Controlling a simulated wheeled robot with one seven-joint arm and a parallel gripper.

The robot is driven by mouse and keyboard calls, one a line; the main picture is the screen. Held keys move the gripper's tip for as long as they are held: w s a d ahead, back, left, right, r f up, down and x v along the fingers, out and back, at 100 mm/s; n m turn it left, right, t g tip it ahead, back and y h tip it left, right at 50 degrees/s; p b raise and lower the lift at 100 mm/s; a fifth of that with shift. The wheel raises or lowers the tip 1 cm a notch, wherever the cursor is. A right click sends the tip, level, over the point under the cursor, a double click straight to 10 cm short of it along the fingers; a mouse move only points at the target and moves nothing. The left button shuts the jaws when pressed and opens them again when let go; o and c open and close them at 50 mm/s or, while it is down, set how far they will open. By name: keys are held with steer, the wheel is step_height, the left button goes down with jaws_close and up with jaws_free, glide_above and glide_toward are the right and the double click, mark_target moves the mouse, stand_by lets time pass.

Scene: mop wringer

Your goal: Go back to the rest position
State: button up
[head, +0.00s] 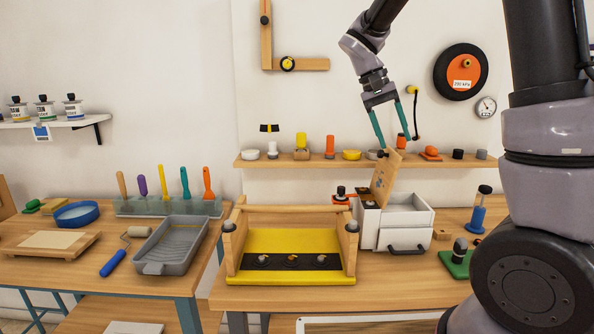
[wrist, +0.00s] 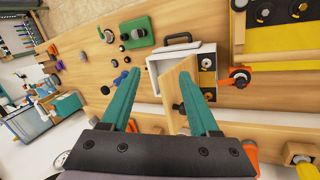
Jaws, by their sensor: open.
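My gripper (head: 397,143) is open, with its two teal fingers pointing down and nothing seen held between them. It hangs over the white box (head: 408,217), just above the upright wooden lid (head: 385,177). In the wrist view, my gripper (wrist: 158,74) has its fingers spread over the box (wrist: 158,74), and the lid (wrist: 172,103) shows between them. I cannot tell whether a finger touches the lid. The box has a dark handle on its front. The yellow mop wringer (head: 290,241) with wooden sides stands to the left of the box.
A wall shelf (head: 290,162) with small items runs close behind my gripper. A black-and-orange reel (head: 461,71) and a gauge (head: 486,107) hang on the wall to the right. A green-based tool (head: 457,262) stands right of the box. Open air lies above the wringer.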

steer(key=s+r+t+y, duration=0.3)
steer(key=s+r+t, duration=0.1)
steer(key=s, duration=0.4)
steer(key=s+d+r+t+y, duration=0.1)
steer(key=s+r+t+y, duration=0.2)
steer(key=s, duration=0.6)
steer(key=shift+r+t+y, duration=0.3)
steer(key=shift+r+t, duration=0.25)
steer(key=shift+t, duration=0.25)
